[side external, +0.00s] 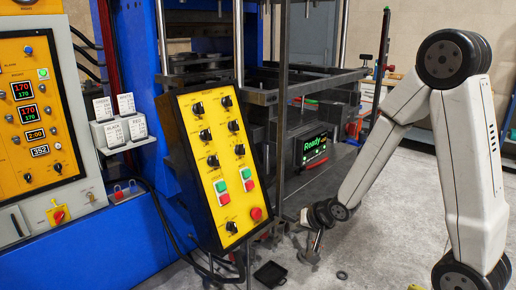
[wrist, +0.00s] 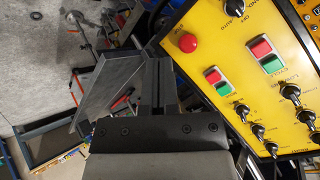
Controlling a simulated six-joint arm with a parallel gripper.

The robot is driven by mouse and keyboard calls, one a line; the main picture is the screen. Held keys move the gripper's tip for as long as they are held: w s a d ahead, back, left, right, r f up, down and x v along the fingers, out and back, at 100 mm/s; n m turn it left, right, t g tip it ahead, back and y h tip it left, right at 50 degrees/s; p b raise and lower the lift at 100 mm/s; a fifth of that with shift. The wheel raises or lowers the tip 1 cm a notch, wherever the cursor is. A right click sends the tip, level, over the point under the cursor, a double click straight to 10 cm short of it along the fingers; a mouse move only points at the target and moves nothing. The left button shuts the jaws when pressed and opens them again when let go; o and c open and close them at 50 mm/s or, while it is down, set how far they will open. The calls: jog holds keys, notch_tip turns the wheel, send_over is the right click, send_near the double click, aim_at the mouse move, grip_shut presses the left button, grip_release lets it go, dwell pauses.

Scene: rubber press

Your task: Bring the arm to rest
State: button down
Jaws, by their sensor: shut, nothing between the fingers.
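My gripper (side external: 313,248) hangs low at the end of my bent arm, to the right of the yellow control panel (side external: 213,160) in the side external view. It is small there and partly hard to make out. In the wrist view, my gripper (wrist: 158,75) points up the picture, its fingers close together with nothing seen between them. The yellow panel (wrist: 245,90) shows at the right of the wrist view, tilted, with a red round button (wrist: 187,42) near the fingers. I cannot tell the exact gap between gripper and panel.
The press has dark metal rails (side external: 300,85) and a blue frame (side external: 140,60). A black tray (side external: 270,273) and a dark ring (side external: 342,274) lie on the concrete floor. Open floor (side external: 395,215) shows around my arm.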

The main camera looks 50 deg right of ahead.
jog(key=s+a+r+n+g, duration=0.2)
jog(key=s+a+n+g, duration=0.3)
jog(key=s+a+n, duration=0.2)
jog(key=shift+s+a+n+g+y, duration=0.4)
jog(key=shift+s+n, duration=0.15)
jog(key=shift+n, duration=0.75)
